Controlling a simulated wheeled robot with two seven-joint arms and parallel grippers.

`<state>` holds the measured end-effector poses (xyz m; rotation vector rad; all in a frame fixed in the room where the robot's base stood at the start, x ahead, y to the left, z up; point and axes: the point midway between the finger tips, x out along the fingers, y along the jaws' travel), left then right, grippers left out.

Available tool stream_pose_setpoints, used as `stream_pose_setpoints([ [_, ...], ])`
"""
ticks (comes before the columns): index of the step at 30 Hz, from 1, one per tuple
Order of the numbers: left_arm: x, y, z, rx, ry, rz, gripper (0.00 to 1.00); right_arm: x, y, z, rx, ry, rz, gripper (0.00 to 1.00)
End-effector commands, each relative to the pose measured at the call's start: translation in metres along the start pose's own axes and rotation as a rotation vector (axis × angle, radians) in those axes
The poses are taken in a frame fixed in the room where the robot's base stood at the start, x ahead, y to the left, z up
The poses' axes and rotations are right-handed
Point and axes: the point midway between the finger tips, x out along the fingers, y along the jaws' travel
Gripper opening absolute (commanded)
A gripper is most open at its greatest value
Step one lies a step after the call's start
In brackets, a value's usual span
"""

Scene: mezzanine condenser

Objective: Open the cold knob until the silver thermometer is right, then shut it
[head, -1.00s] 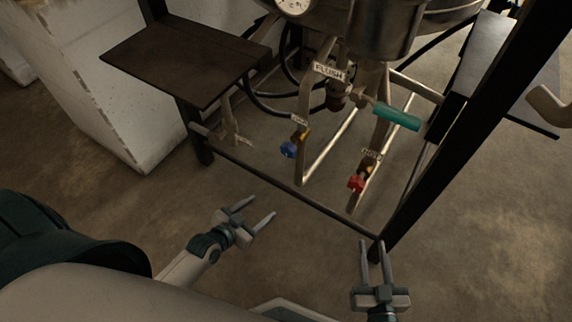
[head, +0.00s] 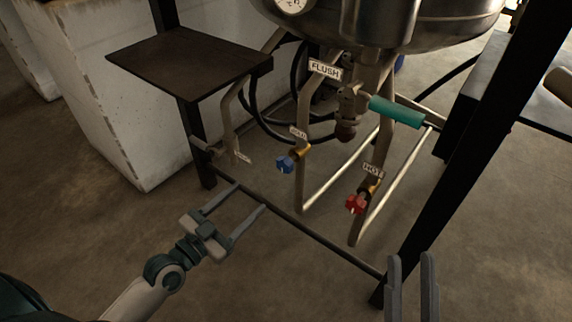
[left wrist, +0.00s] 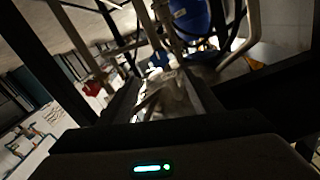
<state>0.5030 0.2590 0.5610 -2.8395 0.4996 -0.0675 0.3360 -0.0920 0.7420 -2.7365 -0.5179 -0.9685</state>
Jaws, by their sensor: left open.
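The blue cold knob (head: 286,164) sits on a brass valve under a small label (head: 298,132) on a pipe below the vessel. A round white dial (head: 292,4) is cut off by the top edge in the head view; I cannot tell whether it is the silver thermometer, and its reading is unclear. My left gripper (head: 250,196) is open and empty, below and left of the blue knob, apart from it. Its dark fingers (left wrist: 165,98) show in the left wrist view. My right gripper (head: 411,257) has its fingers apart, empty, low by the right post.
A red knob (head: 355,204) under a HOT label (head: 373,170) is right of the blue one. A teal handle (head: 396,111) is beside the FLUSH label (head: 325,70). A low frame bar (head: 312,235) crosses in front. A dark shelf (head: 188,60) juts out at left.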

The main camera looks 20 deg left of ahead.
Motion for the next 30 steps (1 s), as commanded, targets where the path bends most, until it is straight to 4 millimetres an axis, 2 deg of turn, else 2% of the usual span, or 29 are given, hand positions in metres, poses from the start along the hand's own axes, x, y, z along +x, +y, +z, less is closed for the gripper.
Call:
stream_pose_setpoints([
  [5, 0.003, 0.0, 0.0, 0.0, 0.0, 0.0, 0.58, 0.0, 0.0, 0.0, -0.001, 0.001, 0.0, 0.31],
  [11, 0.018, 0.0, 0.0, -0.002, 0.001, -0.002, 0.58, 0.001, 0.001, 0.0, -0.002, 0.007, 0.0, 0.31],
  [17, 0.045, -0.001, 0.0, -0.002, 0.002, -0.003, 0.58, 0.001, 0.002, -0.001, -0.004, 0.017, 0.001, 0.31],
  [30, 0.121, 0.0, 0.0, -0.003, 0.002, -0.001, 0.58, 0.008, 0.008, -0.011, -0.017, 0.093, 0.0, 0.31],
])
